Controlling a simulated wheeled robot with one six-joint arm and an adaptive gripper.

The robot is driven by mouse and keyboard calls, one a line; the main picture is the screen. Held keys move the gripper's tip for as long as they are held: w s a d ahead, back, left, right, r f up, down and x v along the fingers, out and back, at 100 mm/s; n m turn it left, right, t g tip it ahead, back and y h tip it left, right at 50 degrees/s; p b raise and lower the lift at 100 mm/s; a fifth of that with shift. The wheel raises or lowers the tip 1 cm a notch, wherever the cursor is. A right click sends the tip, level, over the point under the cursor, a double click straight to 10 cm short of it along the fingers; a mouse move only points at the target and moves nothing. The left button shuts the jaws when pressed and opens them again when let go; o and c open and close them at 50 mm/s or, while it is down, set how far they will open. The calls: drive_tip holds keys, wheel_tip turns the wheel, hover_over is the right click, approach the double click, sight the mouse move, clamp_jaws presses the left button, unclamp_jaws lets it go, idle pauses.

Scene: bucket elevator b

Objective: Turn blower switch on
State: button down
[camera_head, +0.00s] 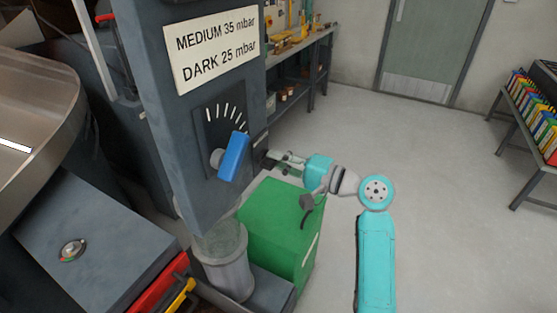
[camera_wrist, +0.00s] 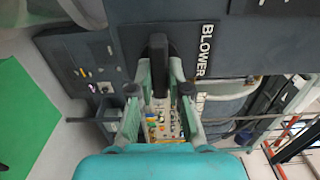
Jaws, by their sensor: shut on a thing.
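The blower switch (camera_wrist: 158,60) is a black lever handle on a dark panel in the wrist view, beside a sign reading BLOWER (camera_wrist: 207,48). My gripper (camera_wrist: 160,78) has one finger on each side of the handle and is shut on it. In the head view my gripper (camera_head: 270,160) reaches the right side face of the grey column, and the switch is mostly hidden there. The switch's on and off marks cannot be made out.
A blue lever (camera_head: 234,157) with a dial sits on the column front, under a pressure sign (camera_head: 211,45). A green box (camera_head: 270,235) stands below my gripper. A workbench (camera_head: 300,50) is behind.

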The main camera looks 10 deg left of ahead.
drive_tip(key=c, duration=1.1)
unclamp_jaws()
drive_tip(key=shift+d, duration=0.15)
drive_tip(key=v, duration=1.1)
drive_tip(key=shift+s+d, duration=0.1)
drive_tip(key=shift+d, duration=0.3)
